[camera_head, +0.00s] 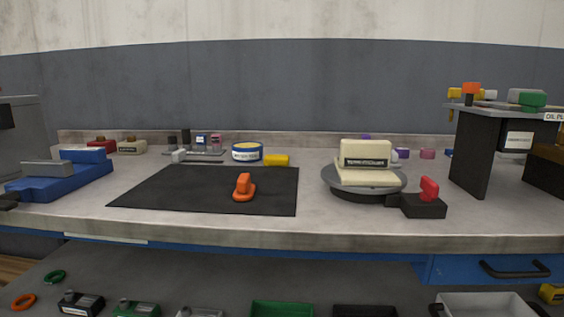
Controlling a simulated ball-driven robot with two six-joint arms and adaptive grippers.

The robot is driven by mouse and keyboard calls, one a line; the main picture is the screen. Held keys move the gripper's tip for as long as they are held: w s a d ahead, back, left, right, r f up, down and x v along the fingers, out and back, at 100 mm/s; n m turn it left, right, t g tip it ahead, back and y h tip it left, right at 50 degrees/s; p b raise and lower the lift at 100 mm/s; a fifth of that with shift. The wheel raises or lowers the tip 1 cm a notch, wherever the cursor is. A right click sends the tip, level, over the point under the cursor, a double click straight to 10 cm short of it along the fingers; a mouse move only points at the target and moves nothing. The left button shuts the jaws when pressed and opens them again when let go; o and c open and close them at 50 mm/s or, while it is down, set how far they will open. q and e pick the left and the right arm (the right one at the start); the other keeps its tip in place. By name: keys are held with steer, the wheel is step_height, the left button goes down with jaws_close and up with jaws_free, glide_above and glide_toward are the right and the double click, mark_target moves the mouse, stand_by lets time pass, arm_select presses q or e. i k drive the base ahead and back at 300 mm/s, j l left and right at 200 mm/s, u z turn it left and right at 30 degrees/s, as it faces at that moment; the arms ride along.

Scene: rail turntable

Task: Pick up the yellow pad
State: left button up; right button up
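A small yellow block (276,160), which may be the yellow pad, lies on the workbench just behind the black mat (200,190). It sits right beside a round blue, white and yellow tin (247,152). Other yellow items are a piece (455,93) on the raised shelf at right and one (551,293) at the lower right, cut by the picture edge. I cannot tell for certain which is the pad. Neither of my grippers is in view.
An orange part (244,187) stands on the mat. A grey turntable (363,180) carries a cream housing (366,154), beside a black block with a red lever (429,190). A blue vise (62,178) is at left. The raised shelf (490,105) stands at right. The mat's left half is clear.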

mark_target(269, 160)
steer(key=j+z, duration=0.25)
steer(key=j, duration=0.15)
steer(key=k+j+z, duration=0.1)
steer(key=j+z, duration=0.2)
steer(key=k+j+z, duration=0.25)
steer(key=j, duration=0.2)
steer(key=j+z, duration=0.25)
steer(key=j, duration=0.15)
